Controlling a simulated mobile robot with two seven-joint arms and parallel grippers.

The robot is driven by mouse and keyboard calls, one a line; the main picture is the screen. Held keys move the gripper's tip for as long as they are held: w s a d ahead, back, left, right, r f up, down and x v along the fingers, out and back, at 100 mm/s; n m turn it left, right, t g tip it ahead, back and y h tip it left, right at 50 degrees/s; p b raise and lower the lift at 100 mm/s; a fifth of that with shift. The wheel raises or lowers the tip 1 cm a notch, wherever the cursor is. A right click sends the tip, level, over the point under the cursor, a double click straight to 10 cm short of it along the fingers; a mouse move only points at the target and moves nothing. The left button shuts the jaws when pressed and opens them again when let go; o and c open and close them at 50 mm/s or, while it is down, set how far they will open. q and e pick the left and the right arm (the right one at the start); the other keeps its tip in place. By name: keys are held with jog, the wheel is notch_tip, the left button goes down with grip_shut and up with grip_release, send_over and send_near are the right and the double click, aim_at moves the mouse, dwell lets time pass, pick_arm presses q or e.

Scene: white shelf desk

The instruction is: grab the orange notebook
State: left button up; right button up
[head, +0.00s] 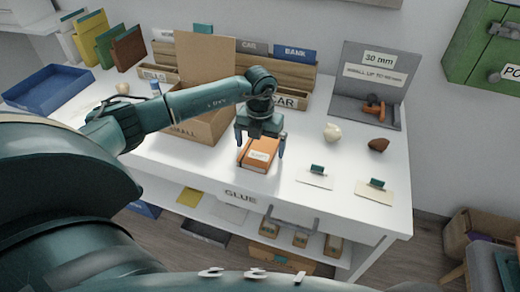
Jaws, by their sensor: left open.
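The orange notebook (258,154) lies on the white desk near its front edge, with a white label on its cover. My left gripper (260,148) is directly over it, pointing down, with its fingers apart on either side of the notebook. The finger on the right reaches down beside the notebook's edge. I cannot tell whether either finger touches it. The palm hides the far part of the notebook. My right gripper is not in view.
A cardboard box (199,129) stands left of the notebook, and a wooden file holder (297,80) is behind. Two cards with green clips, a white lump (332,133) and a brown lump (378,145) lie to the right. A blue tray (48,90) is far left.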

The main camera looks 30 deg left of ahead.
pick_arm(q)
jog(key=shift+c, duration=0.2)
jog(key=c, duration=1.1)
jog(key=shift+o, duration=0.2)
jog(key=shift+r, duration=0.15)
